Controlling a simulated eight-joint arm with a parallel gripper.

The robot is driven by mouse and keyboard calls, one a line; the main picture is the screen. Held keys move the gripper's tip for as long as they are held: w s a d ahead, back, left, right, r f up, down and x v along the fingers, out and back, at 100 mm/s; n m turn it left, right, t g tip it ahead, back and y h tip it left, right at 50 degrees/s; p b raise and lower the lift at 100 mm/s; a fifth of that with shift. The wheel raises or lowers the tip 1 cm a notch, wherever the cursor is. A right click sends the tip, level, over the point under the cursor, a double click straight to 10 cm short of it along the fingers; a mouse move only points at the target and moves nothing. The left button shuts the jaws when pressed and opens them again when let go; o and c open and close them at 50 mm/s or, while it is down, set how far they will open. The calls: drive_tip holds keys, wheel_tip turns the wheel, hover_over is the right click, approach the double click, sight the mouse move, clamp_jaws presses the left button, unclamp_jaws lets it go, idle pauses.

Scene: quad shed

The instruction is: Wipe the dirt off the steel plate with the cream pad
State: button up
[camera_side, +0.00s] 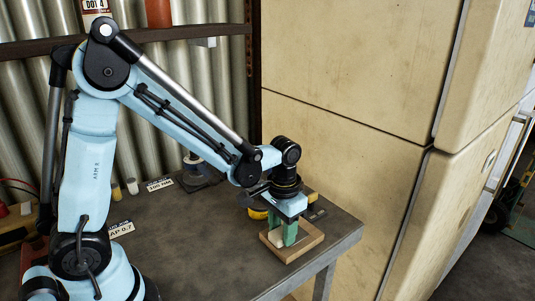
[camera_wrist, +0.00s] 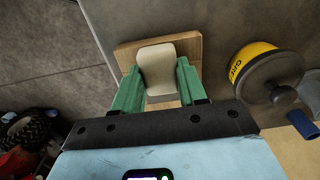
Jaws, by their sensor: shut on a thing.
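The cream pad (camera_wrist: 156,68) is upright between the two green fingers of my gripper (camera_wrist: 158,72) in the wrist view, and they are shut on it. In the side view the pad (camera_side: 278,238) shows only as a small pale patch beside the fingers of my gripper (camera_side: 284,238). A square wooden tray (camera_side: 303,248) lies under it near the table's right corner. The pad is inside or just above the tray; I cannot tell whether it touches the bottom. I cannot make out the steel plate or any dirt on it.
A yellow-banded tin (camera_wrist: 254,62) stands close beside the tray. The bench (camera_side: 190,255) has its front edge and right corner near the tray. A tall cream cabinet (camera_side: 345,160) stands behind on the right.

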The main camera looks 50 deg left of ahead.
sight(302, 227)
drive_tip(key=shift+w+a, duration=0.1)
drive_tip(key=shift+w, duration=3.1)
drive_tip(key=shift+s, duration=3.1)
wheel_tip(302, 227, up, 2)
drive_tip(key=shift+s+r, duration=0.1)
drive_tip(key=shift+s, duration=0.05)
drive_tip(key=shift+r, duration=3.1)
